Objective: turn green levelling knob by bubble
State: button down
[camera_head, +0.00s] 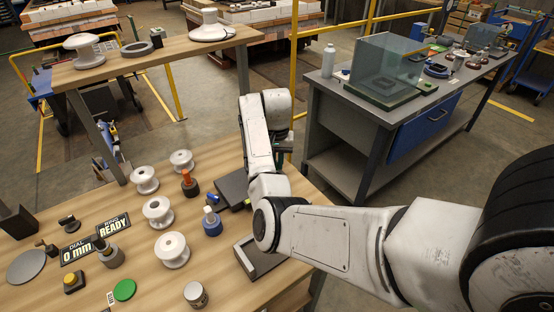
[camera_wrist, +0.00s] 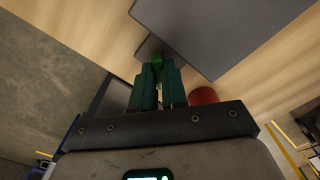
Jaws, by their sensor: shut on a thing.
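In the wrist view, a small green knob (camera_wrist: 157,61) shows at the fingertips of my gripper (camera_wrist: 158,72). The dark green fingers are shut on it. It sits by a corner of a dark grey plate (camera_wrist: 225,30). A round red piece (camera_wrist: 203,95) shows just right of the fingers, apart from them. In the head view, the dark plate (camera_head: 233,187) lies on the wooden bench, partly behind my arm. My gripper's dark end (camera_head: 284,147) shows there only in part, and the green knob is hidden. I cannot make out a bubble in either view.
White spool insulators (camera_head: 172,249) stand on the bench (camera_head: 120,215), with an orange-topped post (camera_head: 190,183) and a blue-based post (camera_head: 211,222) near the plate. A dark tray (camera_head: 247,258) lies by my arm.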

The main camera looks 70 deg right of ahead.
jog(key=c, duration=1.4)
grip_release()
jog(key=shift+c, duration=0.2)
notch_tip(320, 180, up, 11)
jog(key=p, duration=0.1)
jog(key=shift+p, duration=0.3)
jog(key=shift+f, duration=0.1)
